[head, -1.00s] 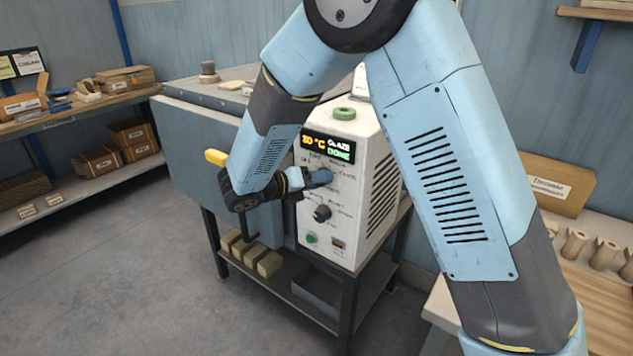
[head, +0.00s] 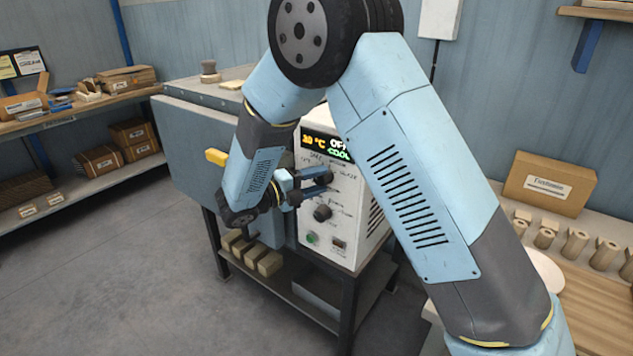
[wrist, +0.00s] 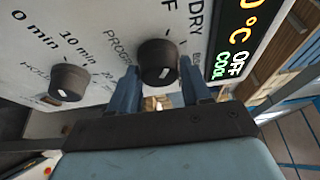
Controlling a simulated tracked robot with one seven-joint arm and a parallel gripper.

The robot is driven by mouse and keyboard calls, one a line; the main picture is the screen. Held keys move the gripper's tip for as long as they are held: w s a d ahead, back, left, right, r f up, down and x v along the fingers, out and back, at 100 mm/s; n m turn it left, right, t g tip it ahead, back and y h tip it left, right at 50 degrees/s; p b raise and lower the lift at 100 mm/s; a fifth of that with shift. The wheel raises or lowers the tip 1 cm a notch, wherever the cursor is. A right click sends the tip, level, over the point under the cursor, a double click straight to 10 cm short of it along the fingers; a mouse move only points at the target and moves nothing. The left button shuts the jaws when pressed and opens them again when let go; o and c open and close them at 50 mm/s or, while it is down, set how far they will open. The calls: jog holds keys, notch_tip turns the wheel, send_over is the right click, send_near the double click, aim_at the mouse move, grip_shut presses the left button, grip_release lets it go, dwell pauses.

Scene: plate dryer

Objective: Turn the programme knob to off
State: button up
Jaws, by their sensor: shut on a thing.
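The programme knob (wrist: 158,60) is a dark round knob with a white mark, on the dryer's white control panel (head: 345,215). In the wrist view my gripper (wrist: 160,82) has one finger on each side of it and is shut on it.
A timer knob (head: 322,213) sits below, marked in minutes in the wrist view (wrist: 70,83). A green button (head: 312,239) and a small switch (head: 339,244) are lower down. A yellow handle (head: 216,157) sticks out at the left. Shelves stand left; a bench with cardboard box (head: 548,184) stands right.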

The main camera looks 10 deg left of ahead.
jog(key=shift+f+n, duration=0.15)
jog(key=shift+n, duration=0.25)
jog(key=o, duration=1.1)
jog(key=shift+c, duration=0.2)
jog(key=v, duration=1.3)
jog(key=shift+s+a, duration=0.15)
jog(key=shift+a, duration=0.25)
jog(key=shift+f, duration=0.15)
